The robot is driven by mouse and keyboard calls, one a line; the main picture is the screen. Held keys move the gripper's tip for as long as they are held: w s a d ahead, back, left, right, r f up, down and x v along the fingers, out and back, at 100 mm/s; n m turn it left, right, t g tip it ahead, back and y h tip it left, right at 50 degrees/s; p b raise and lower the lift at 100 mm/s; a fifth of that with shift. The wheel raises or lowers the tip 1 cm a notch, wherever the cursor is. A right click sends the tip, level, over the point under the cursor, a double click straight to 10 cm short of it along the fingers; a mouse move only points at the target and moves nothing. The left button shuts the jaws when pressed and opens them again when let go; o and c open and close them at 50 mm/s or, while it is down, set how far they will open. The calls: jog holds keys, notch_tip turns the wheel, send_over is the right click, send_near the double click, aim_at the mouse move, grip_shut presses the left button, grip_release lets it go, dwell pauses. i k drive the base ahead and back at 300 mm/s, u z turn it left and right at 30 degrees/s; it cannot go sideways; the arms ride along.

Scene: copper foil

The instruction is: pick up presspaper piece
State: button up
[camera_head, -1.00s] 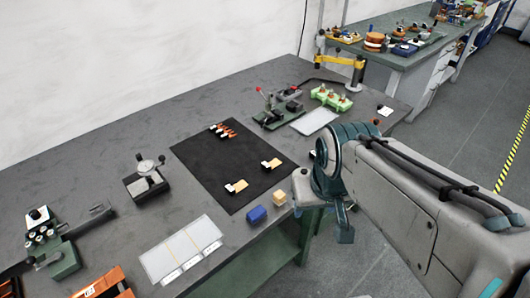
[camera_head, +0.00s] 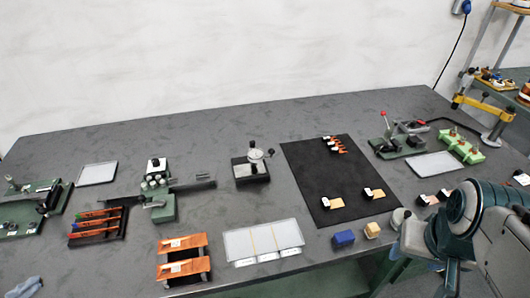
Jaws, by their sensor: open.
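Two small tan pieces with white tags, which look like presspaper, lie apart on the black mat (camera_head: 310,180). One tan piece (camera_head: 336,203) is near the mat's front edge. The other tan piece (camera_head: 379,194) lies to its right, near the mat's right edge. Part of my arm stands at the lower right, right of the mat and past the table's front edge. I cannot make out my gripper's fingers in the head view. Nothing covers the two tan pieces.
Several orange strips (camera_head: 335,146) lie at the mat's back. A blue block (camera_head: 343,239) and a yellowish block (camera_head: 372,230) stand in front of the mat. A white sectioned tray (camera_head: 263,241) and a dial device (camera_head: 250,167) are to its left. Fixtures stand at back right.

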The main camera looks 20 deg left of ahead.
aim_at(369, 194)
jog(key=z, duration=0.75)
jog(key=k, duration=1.05)
jog(key=z, duration=1.15)
jog(key=i, duration=1.65)
jog(key=u, duration=0.8)
jog(key=i, duration=1.15)
jog(key=u, duration=1.75)
jog(key=i, duration=0.65)
jog(key=u, duration=0.65)
